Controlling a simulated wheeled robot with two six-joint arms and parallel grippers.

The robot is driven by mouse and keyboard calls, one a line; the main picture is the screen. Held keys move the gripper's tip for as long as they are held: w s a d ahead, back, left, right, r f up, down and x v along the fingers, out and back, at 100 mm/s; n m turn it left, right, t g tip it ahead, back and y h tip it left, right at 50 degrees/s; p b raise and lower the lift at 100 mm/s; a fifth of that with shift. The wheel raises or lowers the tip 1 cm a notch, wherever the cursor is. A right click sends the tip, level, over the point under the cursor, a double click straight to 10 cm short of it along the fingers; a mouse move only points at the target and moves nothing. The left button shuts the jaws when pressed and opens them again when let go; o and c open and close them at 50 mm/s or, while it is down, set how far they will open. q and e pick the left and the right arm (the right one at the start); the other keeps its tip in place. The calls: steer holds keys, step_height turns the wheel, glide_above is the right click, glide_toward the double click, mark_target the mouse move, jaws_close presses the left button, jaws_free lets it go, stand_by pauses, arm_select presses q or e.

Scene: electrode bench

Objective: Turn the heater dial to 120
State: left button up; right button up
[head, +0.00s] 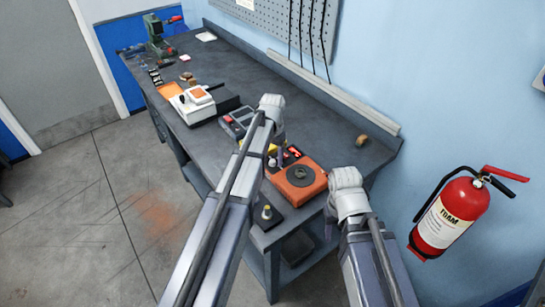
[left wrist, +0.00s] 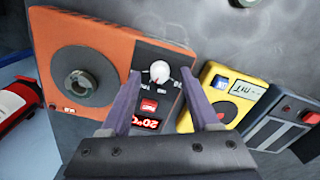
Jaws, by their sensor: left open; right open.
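The orange heater (head: 312,193) sits near the close end of the bench, with a dark round plate on top. In the left wrist view the heater (left wrist: 116,40) shows a dark panel with a white dial (left wrist: 160,72), a lit red switch (left wrist: 149,105) and a red display (left wrist: 145,123) reading 20 °C. The dial's scale is too small to read. My left gripper (head: 278,150) is over the panel; in its wrist view the open fingers (left wrist: 162,103) stand either side of the panel, with nothing between them. My right gripper (head: 331,222) is open beside the bench's near end, mostly hidden by its wrist.
A yellow meter (left wrist: 218,78) and a grey device with a red button (left wrist: 282,122) stand beside the heater. A white device (head: 192,112) is further along the bench (head: 240,70). A red extinguisher (head: 450,215) hangs on the right wall.

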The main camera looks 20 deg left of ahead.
mark_target(273, 162)
arm_select(q)
step_height(273, 162, up, 7)
steer(key=p, duration=0.6)
steer(key=shift+r+p, duration=0.15)
steer(key=shift+p, duration=0.2)
steer(key=shift+s+d, duration=0.2)
steer(key=shift+s, duration=0.05)
steer(key=s+d+f+b, duration=0.1)
steer(key=s+d, duration=0.3)
steer(key=s, duration=0.4)
steer(key=s+d+f+b, duration=0.2)
steer(key=s+d, duration=0.2)
steer(key=s, duration=0.3)
steer(key=s+d+f+y+b, duration=0.1)
steer(key=s+d, duration=0.4)
steer(key=s, duration=0.3)
steer(key=shift+s+f+m, duration=0.15)
steer(key=shift+s+m, duration=0.2)
steer(key=shift+m, duration=0.05)
